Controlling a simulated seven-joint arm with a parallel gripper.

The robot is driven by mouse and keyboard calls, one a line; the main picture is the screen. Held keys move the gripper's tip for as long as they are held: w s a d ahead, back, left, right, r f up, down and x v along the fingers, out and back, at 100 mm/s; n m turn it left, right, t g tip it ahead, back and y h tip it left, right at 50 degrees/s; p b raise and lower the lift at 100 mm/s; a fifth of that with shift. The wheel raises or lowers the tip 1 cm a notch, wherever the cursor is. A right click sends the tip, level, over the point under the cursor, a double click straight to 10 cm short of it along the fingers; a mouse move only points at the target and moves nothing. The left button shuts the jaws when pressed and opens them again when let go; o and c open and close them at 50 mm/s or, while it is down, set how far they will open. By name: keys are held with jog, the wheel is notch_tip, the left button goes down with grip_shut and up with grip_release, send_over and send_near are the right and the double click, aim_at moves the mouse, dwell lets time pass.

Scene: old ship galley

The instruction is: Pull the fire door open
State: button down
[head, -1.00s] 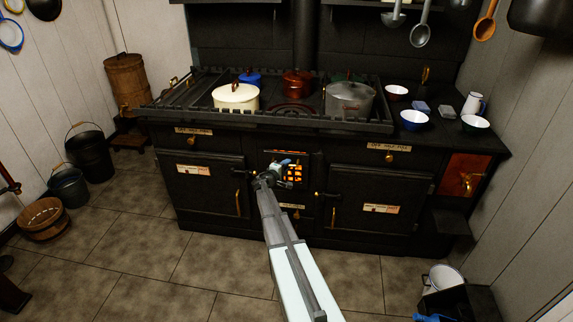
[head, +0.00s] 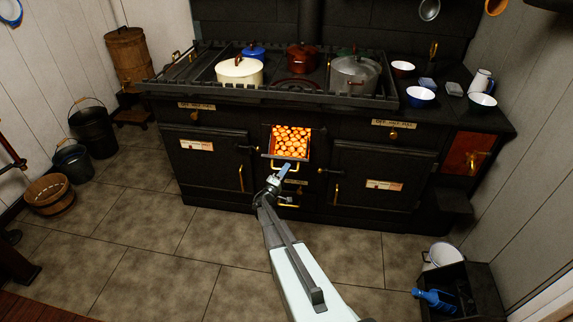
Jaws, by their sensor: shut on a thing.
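The black stove's fire door (head: 272,158) is in the middle of the stove front, swung outward and down. Above it the firebox opening shows glowing orange coals (head: 290,140). A brass handle (head: 275,168) shows at the door's outer edge. My gripper (head: 284,169) is at this handle, shut on it, with the arm reaching up from the bottom of the picture. The fingers are small, and part of the handle is hidden behind them.
Oven doors (head: 213,158) and (head: 378,175) flank the firebox. Pots, including a cream pot (head: 239,71), stand on the railed stove top. Bowls and a jug (head: 481,82) stand at right. A dark crate (head: 470,292) is at lower right. The tiled floor (head: 165,255) before the stove is mostly clear.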

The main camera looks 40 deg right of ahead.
jog(key=shift+s+a+f, duration=0.2)
jog(key=shift+s+f, duration=0.05)
jog(key=shift+f, duration=0.2)
jog(key=c, duration=1.1)
grip_release()
jog(key=v, duration=1.4)
